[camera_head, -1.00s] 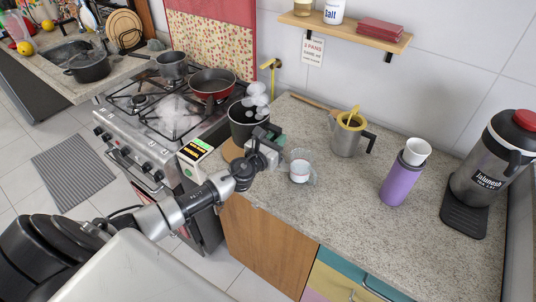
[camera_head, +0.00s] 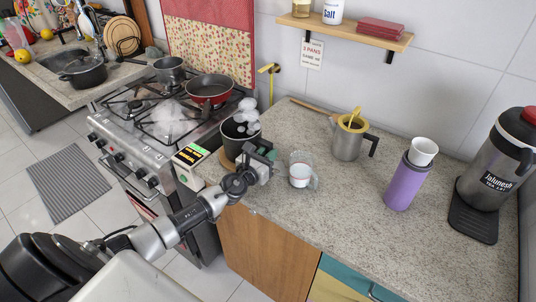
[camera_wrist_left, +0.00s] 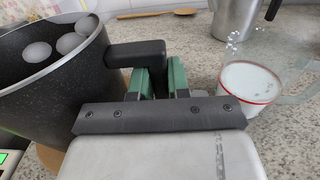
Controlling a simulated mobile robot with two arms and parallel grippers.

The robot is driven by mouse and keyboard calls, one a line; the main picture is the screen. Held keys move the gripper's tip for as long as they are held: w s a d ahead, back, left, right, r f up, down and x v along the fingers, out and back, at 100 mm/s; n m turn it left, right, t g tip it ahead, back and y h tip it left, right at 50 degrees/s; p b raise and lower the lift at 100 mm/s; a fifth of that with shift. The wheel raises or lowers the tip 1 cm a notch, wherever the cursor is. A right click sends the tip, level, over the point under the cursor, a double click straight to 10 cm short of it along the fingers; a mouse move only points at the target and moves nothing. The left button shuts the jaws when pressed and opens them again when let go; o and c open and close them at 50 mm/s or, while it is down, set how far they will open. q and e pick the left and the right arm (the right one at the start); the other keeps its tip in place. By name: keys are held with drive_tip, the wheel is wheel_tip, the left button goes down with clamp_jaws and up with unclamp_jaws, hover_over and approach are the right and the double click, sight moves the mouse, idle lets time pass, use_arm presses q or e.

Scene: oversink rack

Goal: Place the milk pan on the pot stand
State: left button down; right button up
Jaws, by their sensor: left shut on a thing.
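The milk pan (camera_head: 231,147) is dark, with pale round blobs at its top; they also show inside the pan in the left wrist view (camera_wrist_left: 40,110). My left gripper (camera_head: 262,153) is shut on its black handle (camera_wrist_left: 137,53). The pan is upright, at the counter's left edge beside the stove. A brown round pot stand (camera_head: 226,162) shows partly under the pan, and its edge shows below the pan in the left wrist view (camera_wrist_left: 48,158). I cannot tell whether pan and stand touch. My right gripper is not in view.
A glass jug of white liquid (camera_head: 300,175) stands close right of my gripper. A steel pot with a yellow rim (camera_head: 348,142) and a purple bottle (camera_head: 404,186) stand farther right. The stove (camera_head: 150,125) holds other pans. A small lit display box (camera_head: 188,160) is at left.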

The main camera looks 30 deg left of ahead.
use_arm(q)
drive_tip(key=c, duration=1.1)
unclamp_jaws()
drive_tip(key=shift+r, duration=0.1)
drive_tip(key=shift+s+p, duration=0.15)
drive_tip(key=shift+p, duration=0.15)
drive_tip(key=s, duration=0.7)
drive_tip(key=s+b, duration=0.1)
drive_tip(key=s, duration=0.2)
drive_tip(key=shift+s+a, duration=0.25)
drive_tip(key=shift+a, duration=0.15)
drive_tip(key=shift+s+r, duration=0.1)
drive_tip(key=shift+s, duration=0.5)
drive_tip(key=shift+o, duration=0.5)
drive_tip(key=o, duration=1)
